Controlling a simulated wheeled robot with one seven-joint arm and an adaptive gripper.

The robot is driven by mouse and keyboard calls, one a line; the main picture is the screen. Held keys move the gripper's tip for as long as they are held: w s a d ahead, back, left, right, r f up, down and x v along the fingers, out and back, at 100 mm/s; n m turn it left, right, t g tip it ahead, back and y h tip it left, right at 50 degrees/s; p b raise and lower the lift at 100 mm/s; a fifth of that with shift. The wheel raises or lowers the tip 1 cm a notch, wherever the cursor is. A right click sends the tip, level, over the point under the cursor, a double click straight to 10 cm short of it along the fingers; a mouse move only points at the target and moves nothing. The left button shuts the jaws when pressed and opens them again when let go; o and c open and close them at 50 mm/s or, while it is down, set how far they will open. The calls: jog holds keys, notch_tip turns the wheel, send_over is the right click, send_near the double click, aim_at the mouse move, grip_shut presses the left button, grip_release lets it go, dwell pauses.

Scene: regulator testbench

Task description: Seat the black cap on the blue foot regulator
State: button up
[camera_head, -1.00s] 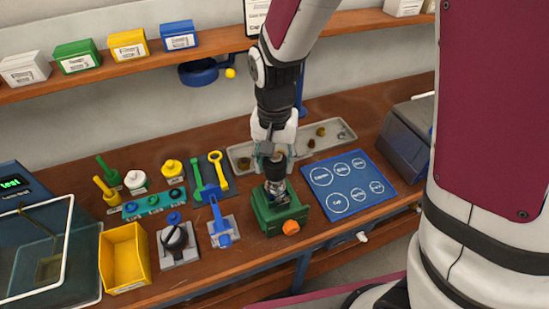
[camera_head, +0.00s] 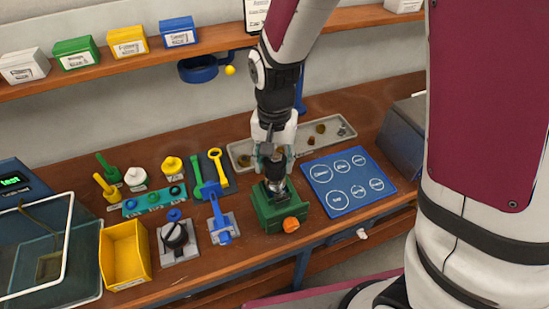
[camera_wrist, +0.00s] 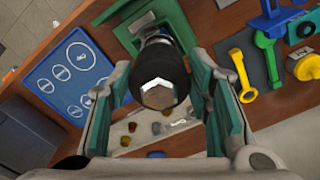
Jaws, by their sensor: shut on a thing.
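My gripper (camera_head: 274,158) points down over the green fixture (camera_head: 268,214). It is shut on the black cap (camera_head: 275,170), with one finger on each side. In the wrist view my gripper (camera_wrist: 163,80) frames the black cap (camera_wrist: 174,68), which has a shiny hexagonal metal end facing the camera. The silvery regulator body (camera_head: 276,186) stands upright in the fixture, directly under the cap. The cap looks in line with it and at or touching its top; I cannot tell whether it is fully seated. The regulator's foot is mostly hidden.
An orange knob (camera_head: 291,224) is on the fixture's front. A blue clamp stand (camera_head: 222,228) and a grey stand (camera_head: 178,240) are to the left, beside a yellow bin (camera_head: 124,255). A blue mat (camera_head: 327,178) lies right; a grey tray (camera_head: 341,136) lies behind.

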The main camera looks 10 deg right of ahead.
jog(key=shift+f, duration=1.75)
dwell(1.4)
jog(key=o, duration=1.7)
jog(key=shift+o, duration=0.2)
jog(key=shift+r, duration=0.1)
jog(key=shift+r+p, duration=1.6)
jog(key=shift+r, duration=2.35)
